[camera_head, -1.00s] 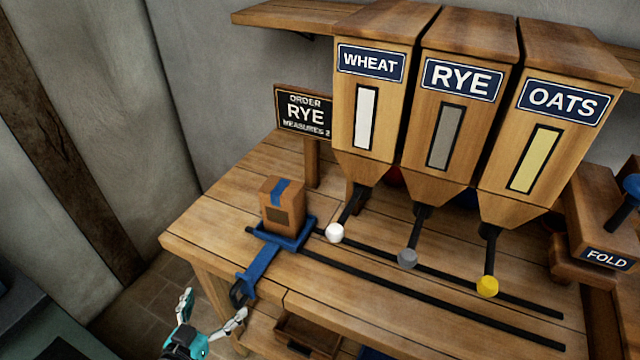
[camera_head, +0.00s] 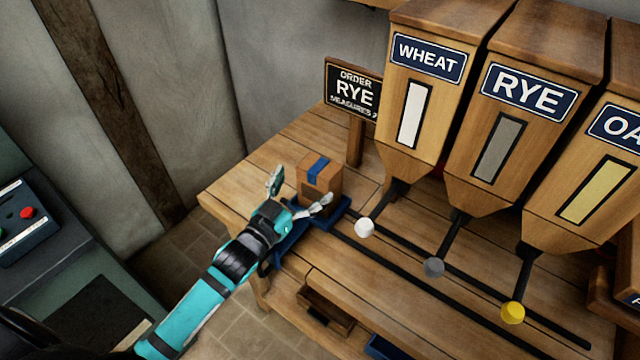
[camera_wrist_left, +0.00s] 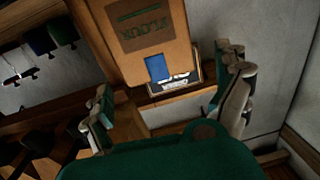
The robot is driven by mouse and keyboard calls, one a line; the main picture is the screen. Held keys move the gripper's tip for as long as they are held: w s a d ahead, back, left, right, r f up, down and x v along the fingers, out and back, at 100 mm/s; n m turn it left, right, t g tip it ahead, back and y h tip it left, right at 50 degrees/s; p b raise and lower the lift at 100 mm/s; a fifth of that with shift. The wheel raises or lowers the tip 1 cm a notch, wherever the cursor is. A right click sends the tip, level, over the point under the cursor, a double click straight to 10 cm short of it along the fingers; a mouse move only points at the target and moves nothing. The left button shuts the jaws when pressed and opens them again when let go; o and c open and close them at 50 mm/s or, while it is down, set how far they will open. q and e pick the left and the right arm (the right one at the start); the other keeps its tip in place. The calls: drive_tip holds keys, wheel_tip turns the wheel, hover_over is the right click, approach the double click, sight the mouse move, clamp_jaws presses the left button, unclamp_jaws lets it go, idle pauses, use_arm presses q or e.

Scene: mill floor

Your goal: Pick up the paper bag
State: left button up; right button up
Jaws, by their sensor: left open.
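The paper bag (camera_head: 327,186) is a small brown block with a blue strip over its top. It stands upright on a blue carriage (camera_head: 337,218) at the left end of the bench. In the left wrist view the bag (camera_wrist_left: 145,50) shows a dark printed label and its blue strip. My left gripper (camera_head: 300,191) is open at the bag's near left side, one finger to its left and one in front. In the wrist view the gripper's (camera_wrist_left: 172,88) spread fingers flank the bag's end; contact cannot be told. My right gripper is not in view.
Two dark rails (camera_head: 450,268) run right from the carriage, under the wheat, rye and oats hoppers with white, grey and yellow lever knobs. An order sign (camera_head: 353,92) stands behind the bag. A control box with a red button (camera_head: 27,213) is at the far left.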

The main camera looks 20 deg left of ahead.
sight(312, 180)
use_arm(q)
drive_tip(key=shift+w+d, duration=0.15)
drive_tip(key=shift+w, duration=0.35)
drive_tip(key=p+x, duration=0.1)
drive_tip(key=x, duration=0.2)
drive_tip(key=shift+w+d+f+p, duration=0.2)
drive_tip(key=shift+w+p, duration=0.1)
drive_tip(key=shift+p, duration=0.1)
drive_tip(key=shift+w+d+f, duration=0.1)
drive_tip(key=shift+w+d, duration=0.05)
drive_tip(key=shift+w, duration=0.3)
drive_tip(key=shift+s, duration=0.1)
drive_tip(key=shift+c, duration=1)
drive_tip(key=c, duration=1.2)
drive_tip(key=shift+c, duration=0.2)
